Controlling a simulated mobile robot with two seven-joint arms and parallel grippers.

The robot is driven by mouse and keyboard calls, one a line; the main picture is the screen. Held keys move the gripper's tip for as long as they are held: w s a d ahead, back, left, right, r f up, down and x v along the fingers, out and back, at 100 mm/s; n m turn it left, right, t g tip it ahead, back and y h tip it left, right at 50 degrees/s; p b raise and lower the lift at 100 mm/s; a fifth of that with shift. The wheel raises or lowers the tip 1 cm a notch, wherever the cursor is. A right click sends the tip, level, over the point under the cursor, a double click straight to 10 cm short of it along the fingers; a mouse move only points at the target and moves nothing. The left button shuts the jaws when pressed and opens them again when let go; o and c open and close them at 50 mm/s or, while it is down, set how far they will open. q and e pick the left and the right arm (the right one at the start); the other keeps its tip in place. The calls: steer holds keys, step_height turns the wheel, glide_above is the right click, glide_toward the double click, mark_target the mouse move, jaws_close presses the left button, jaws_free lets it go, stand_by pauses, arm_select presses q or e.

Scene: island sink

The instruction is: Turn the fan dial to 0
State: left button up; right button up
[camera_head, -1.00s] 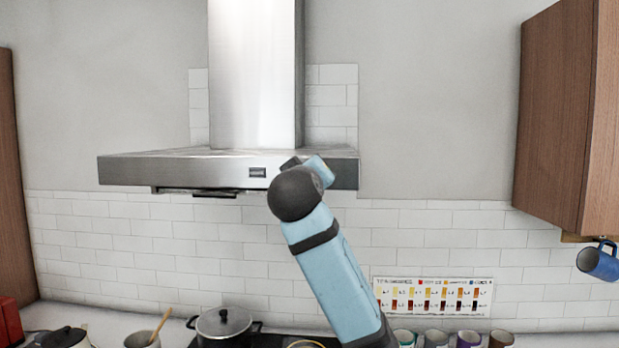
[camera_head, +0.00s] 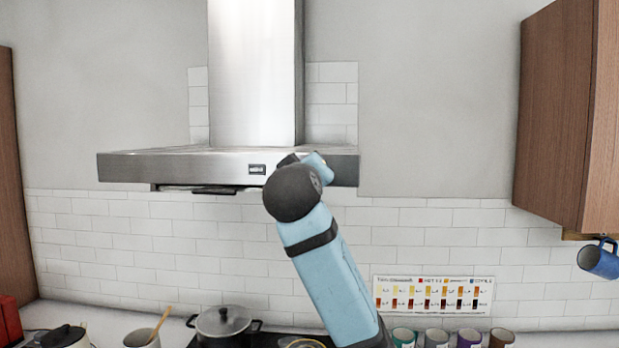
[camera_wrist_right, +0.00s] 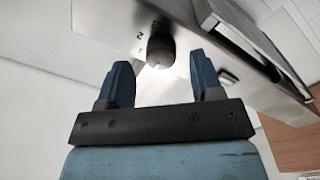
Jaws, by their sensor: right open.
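The fan dial (camera_wrist_right: 160,48) is a dark round knob on the metal face of the range hood (camera_head: 170,168). It shows in the right wrist view with small markings beside it, some of them hard to read. My right gripper (camera_wrist_right: 160,82) is open, and its two blue fingers point toward the dial, one to each side of it. The dial appears just beyond the fingertips, and I see no contact. In the head view my right arm reaches up to the hood's front edge and hides the dial and the gripper's fingers. My left gripper is not in view.
A lidded pot (camera_head: 224,325) stands on the stove below the hood. Several mugs stand at the lower right, and a blue mug (camera_head: 598,259) hangs under the wooden cabinet (camera_head: 565,120).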

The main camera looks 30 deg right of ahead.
steer(key=b+v, duration=0.3)
steer(key=v, duration=0.8)
steer(key=shift+s+a, duration=0.25)
steer(key=shift+s, duration=0.05)
